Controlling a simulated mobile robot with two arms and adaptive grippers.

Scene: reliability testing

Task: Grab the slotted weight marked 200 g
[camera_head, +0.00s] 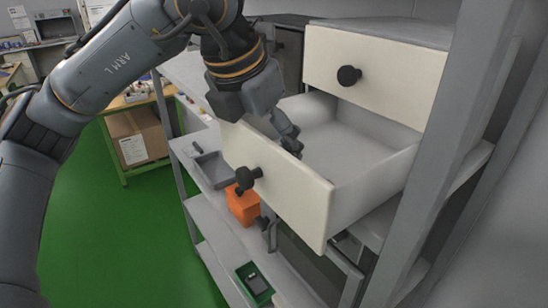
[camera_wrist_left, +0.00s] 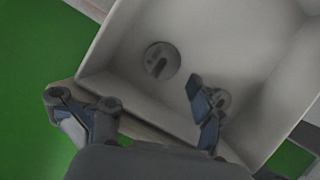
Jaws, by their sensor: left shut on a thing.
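My left gripper (camera_head: 288,143) is at the front of an open cream drawer (camera_head: 285,190), with one finger reaching inside it. In the left wrist view, its fingers (camera_wrist_left: 150,103) stand wide apart, one at the outer side of the drawer's front panel and one inside; it is shut on that panel. A round grey slotted weight (camera_wrist_left: 161,61) lies flat on the drawer floor, clear of the fingers. A smaller round weight (camera_wrist_left: 224,99) lies beside the inner finger, partly hidden behind it. No markings are readable. The head view shows no weights. My right gripper is out of view.
A second drawer with a black knob (camera_head: 349,75) is above. Below the open drawer are a grey tray (camera_head: 214,170), an orange block (camera_head: 243,206) and a green box (camera_head: 256,284) on shelves. A grey post (camera_head: 440,150) stands at the right.

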